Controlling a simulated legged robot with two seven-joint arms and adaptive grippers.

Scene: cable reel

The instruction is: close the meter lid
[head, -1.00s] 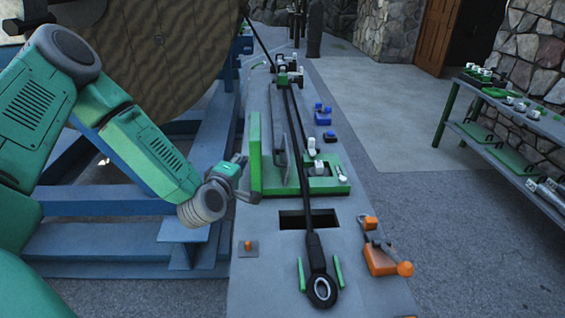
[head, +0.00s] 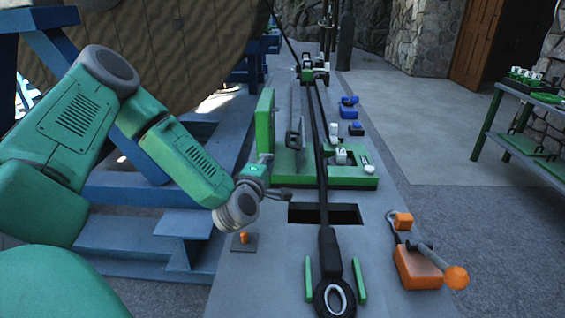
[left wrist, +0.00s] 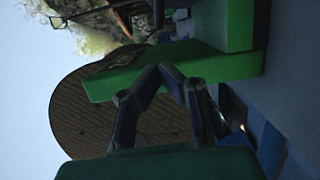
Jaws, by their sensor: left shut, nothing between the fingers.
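The meter is a green box (head: 360,180) on the grey bench, with small white parts on it. Its lid (head: 265,130) is a green panel standing upright along the box's left side, so the meter is open. My left gripper (head: 274,182) is shut and empty, low by the lid's near end. In the left wrist view the gripper's fingers (left wrist: 165,74) lie in front of a large green part (left wrist: 225,68), which looks like the lid. I cannot tell whether they touch it. My right gripper is not in view.
A long black cable or bar (head: 322,150) runs along the bench past the meter. A dark slot (head: 345,213) lies just nearer. An orange-handled lever (head: 420,268) is at right, blue parts (head: 349,112) farther back, and a blue frame with a large reel at left.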

